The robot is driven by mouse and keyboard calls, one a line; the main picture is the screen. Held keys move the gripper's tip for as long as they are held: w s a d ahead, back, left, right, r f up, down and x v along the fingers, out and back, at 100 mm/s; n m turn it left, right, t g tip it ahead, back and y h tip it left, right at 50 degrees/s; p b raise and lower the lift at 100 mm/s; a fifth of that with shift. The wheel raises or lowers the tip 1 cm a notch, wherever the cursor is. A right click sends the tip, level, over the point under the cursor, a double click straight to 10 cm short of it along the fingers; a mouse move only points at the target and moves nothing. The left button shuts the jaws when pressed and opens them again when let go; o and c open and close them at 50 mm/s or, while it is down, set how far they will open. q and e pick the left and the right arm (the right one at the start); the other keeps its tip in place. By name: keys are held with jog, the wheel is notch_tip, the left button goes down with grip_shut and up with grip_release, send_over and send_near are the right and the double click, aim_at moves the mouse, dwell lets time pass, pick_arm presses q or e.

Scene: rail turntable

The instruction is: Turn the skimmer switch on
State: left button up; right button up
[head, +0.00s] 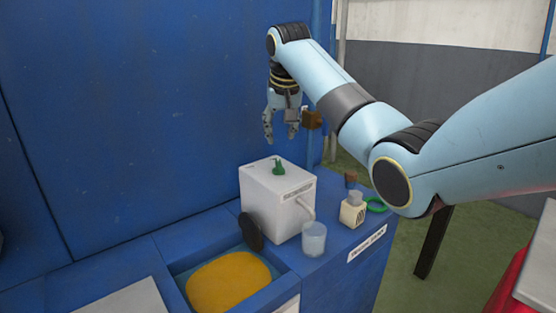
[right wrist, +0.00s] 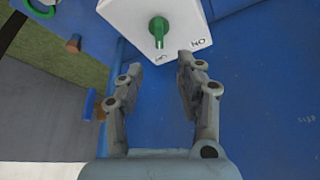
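The skimmer is a white box (head: 272,202) on the blue counter, with a green knob switch (head: 279,167) on its top. My right gripper (head: 280,136) hangs fingers-down above the box, apart from the switch. In the right wrist view its two fingers (right wrist: 162,68) are spread with nothing between them. My left gripper does not show.
A clear cup (head: 314,239) stands before the box under its spout. A small bottle (head: 353,209) and a green ring (head: 376,204) are to the right. A dark round disc (head: 250,231) leans at the left, beside a basin of orange liquid (head: 228,283). A blue wall (head: 150,110) rises behind.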

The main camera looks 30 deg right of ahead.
aim_at(279, 161)
jog(key=x, duration=1)
jog(key=shift+d+f, duration=0.15)
jog(key=shift+f, duration=0.15)
grip_shut()
